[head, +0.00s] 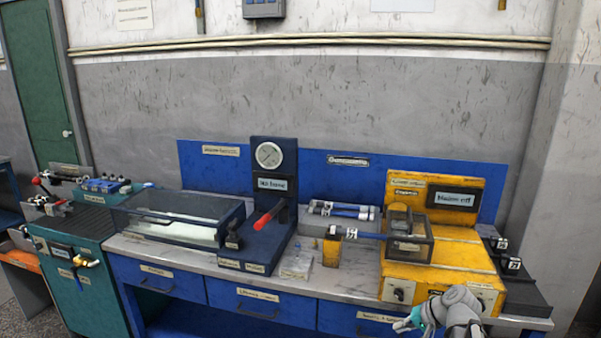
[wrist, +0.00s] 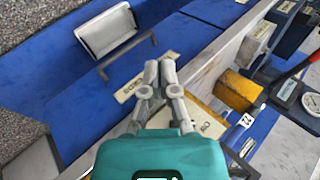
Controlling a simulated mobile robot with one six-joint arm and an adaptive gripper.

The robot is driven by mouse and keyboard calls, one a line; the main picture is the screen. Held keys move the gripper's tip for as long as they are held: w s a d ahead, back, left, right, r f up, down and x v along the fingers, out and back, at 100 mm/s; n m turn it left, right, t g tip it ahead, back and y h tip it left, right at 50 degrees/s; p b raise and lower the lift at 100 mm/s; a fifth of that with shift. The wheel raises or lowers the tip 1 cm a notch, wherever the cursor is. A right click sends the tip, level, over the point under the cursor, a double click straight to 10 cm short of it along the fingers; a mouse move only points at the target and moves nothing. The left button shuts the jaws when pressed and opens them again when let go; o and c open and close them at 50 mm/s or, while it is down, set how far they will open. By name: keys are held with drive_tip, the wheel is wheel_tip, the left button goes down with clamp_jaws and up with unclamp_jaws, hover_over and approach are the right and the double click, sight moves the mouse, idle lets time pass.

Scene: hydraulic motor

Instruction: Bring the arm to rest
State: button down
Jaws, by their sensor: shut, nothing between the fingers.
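My gripper (head: 400,326) shows at the lower right of the head view, in front of the bench's front edge and the right-hand drawers. Its teal body and pale grey wrist are partly cut off by the bottom of the picture. In the wrist view my gripper (wrist: 159,68) has its two grey fingers close together, with nothing held. The fingers point over the blue drawer fronts and a drawer label (wrist: 150,75). The yellow machine (head: 440,262) stands on the bench just behind and above my gripper in the head view.
A glass-lidded tray (head: 180,215) stands at left. A yellow block (wrist: 237,90) sits near the bench edge. A teal cabinet (head: 85,280) stands far left.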

drive_tip(key=shift+s+a+f+n+g+h, duration=2.25)
drive_tip(key=shift+s+a+h, duration=1.5)
drive_tip(key=shift+a, duration=1.3)
wheel_tip(320, 180, up, 13)
drive_tip(key=p, duration=1.3)
drive_tip(key=shift+f, duration=0.2)
drive_tip(key=shift+s, duration=0.1)
